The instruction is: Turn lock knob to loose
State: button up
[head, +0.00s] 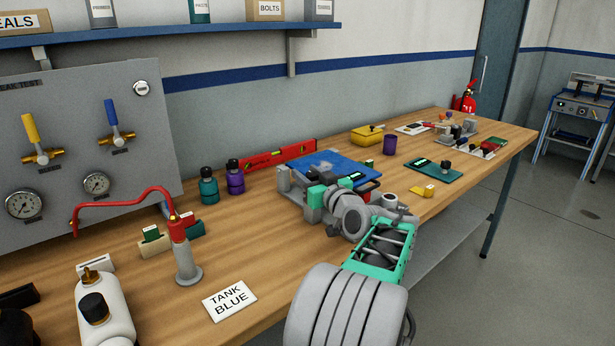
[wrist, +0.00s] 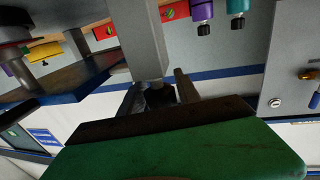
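My gripper (wrist: 158,95) shows in the wrist view as two dark fingers standing apart, in front of its green body. A small dark round part (wrist: 160,97), which looks like the lock knob, lies between them, below the end of a grey post (wrist: 145,40). The fingers seem to flank it; I see no firm contact. In the head view my arm reaches over the bench, and my wrist hides most of the gripper and the knob. The blue-topped fixture (head: 325,162) stands just beyond, with a grey post (head: 284,178) at its left.
A red-topped stand with a hose (head: 184,250) and a "TANK BLUE" card (head: 229,299) are left of my arm. A green board (head: 433,171) lies to the right.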

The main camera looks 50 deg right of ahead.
jog(key=shift+o, duration=1.3)
jog(key=v, duration=0.7)
jog(key=shift+s+a+b, duration=0.2)
jog(key=shift+s+b, duration=0.2)
